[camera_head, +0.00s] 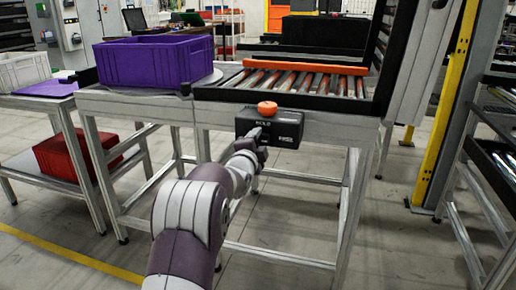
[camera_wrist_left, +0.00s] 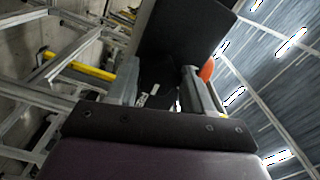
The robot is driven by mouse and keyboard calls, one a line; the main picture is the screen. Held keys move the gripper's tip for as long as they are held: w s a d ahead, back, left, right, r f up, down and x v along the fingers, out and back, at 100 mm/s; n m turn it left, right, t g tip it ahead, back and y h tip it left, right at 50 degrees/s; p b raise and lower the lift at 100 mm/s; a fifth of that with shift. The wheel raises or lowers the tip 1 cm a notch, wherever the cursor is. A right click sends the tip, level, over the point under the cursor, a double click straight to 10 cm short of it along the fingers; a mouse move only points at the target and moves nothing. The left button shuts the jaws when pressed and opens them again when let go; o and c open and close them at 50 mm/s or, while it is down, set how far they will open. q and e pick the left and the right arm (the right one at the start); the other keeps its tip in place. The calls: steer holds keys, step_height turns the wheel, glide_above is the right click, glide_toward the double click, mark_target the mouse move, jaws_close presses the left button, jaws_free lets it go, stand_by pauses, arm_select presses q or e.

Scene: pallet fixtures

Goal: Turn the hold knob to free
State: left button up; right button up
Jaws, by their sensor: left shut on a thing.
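A black control box (camera_head: 270,127) hangs on the front edge of the roller table, with white lettering that reads HOLD at the top and what looks like FREE at the right. An orange round cap (camera_head: 267,107) sits on top of the box. My left gripper (camera_head: 257,136) is at the box's front face, shut on the hold knob, which its fingers mostly hide. In the wrist view, my left gripper (camera_wrist_left: 162,92) has its fingers against the dark box (camera_wrist_left: 182,35), and the orange cap (camera_wrist_left: 207,70) shows beside one finger, outside the grip. My right gripper is not in view.
A purple crate (camera_head: 155,60) stands left of the rollers (camera_head: 295,82), which have an orange bar (camera_head: 305,66) across the back. A red bin (camera_head: 78,158) sits on a lower shelf. A yellow post (camera_head: 445,110) stands at the right. Floor below the box is open.

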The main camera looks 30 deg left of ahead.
arm_select(q)
steer(key=shift+f+m, duration=0.1)
steer(key=shift+m, duration=0.2)
steer(key=o, duration=1)
steer(key=shift+o, duration=0.2)
steer(key=p+v, duration=0.2)
steer(key=v, duration=1)
steer(key=shift+s, duration=0.4)
